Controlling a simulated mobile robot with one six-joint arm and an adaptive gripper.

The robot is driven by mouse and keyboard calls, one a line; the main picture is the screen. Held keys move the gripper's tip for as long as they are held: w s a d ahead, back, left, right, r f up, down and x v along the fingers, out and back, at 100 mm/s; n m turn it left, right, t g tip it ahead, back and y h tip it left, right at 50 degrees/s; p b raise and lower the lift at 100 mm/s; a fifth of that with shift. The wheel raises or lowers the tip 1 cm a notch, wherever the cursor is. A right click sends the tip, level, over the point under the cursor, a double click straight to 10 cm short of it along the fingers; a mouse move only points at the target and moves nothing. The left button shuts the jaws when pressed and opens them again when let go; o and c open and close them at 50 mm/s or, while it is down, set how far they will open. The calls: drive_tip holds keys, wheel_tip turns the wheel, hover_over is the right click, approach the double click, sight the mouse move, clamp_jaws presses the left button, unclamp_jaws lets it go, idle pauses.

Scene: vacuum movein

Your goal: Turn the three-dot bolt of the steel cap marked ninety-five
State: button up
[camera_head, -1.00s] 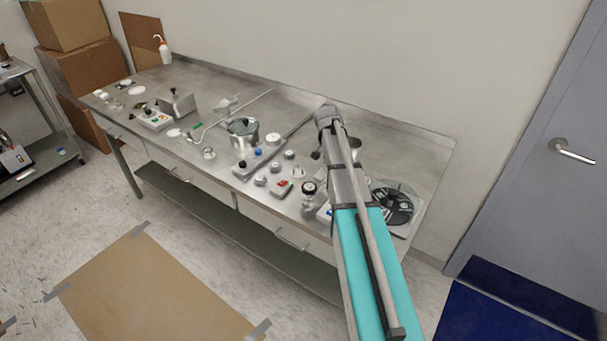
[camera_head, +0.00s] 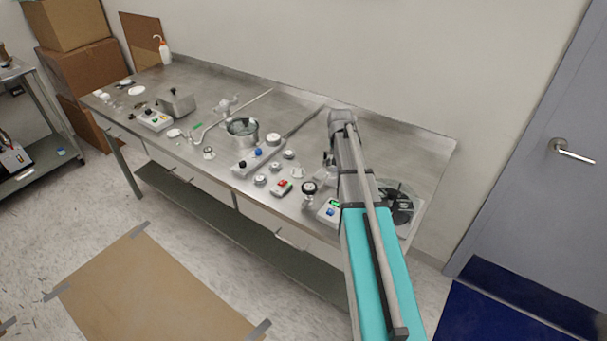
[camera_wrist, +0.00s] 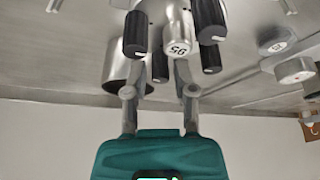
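The steel cap marked 95 (camera_wrist: 178,48) shows at the upper middle of the wrist view, its number upside down. Several black cylindrical bolts, each with a white mark on its end, stand round it; one (camera_wrist: 135,35) is at left, one (camera_wrist: 209,20) at right and one (camera_wrist: 160,66) below. I cannot count dots on any of them. My gripper (camera_wrist: 162,74) points up toward this cluster, its two grey fingers apart. The lower black bolt lies between the fingers in the picture; contact is not clear. The fingertips are partly hidden. In the head view my arm hides the cap.
A steel cylinder (camera_wrist: 117,68) stands close left of the cluster in the wrist view. White-faced round parts (camera_wrist: 295,71) lie at right.

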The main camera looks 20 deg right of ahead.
drive_tip(key=shift+n+y, duration=0.7)
drive_tip(key=shift+n, duration=1)
drive_tip(key=shift+s+r+p, duration=0.1)
drive_tip(key=shift+r+p, duration=0.2)
drive_tip(key=d+p+v, duration=0.1)
drive_tip(key=p+v, duration=1.2)
drive_tip(key=v, duration=0.1)
drive_tip(key=s+a+f+n+g, duration=0.1)
drive_tip(key=s+a+g, duration=0.2)
drive_tip(key=s+a, duration=1.2)
drive_tip(key=a, duration=0.4)
drive_tip(key=shift+s+a+f+y, duration=0.2)
drive_tip(key=shift+a+f+y, duration=0.05)
drive_tip(key=shift+f+y, duration=0.15)
drive_tip(key=shift+w, duration=0.1)
drive_tip(key=w+d+n+t, duration=0.2)
drive_tip(key=w+d+t, duration=0.1)
drive_tip(key=w+d, duration=1.2)
drive_tip(key=d+r, duration=0.1)
drive_tip(key=d, duration=0.4)
drive_tip(key=shift+w+n+y+b, duration=0.15)
drive_tip(key=shift+n+y+b, duration=0.15)
drive_tip(key=shift+b, duration=0.05)
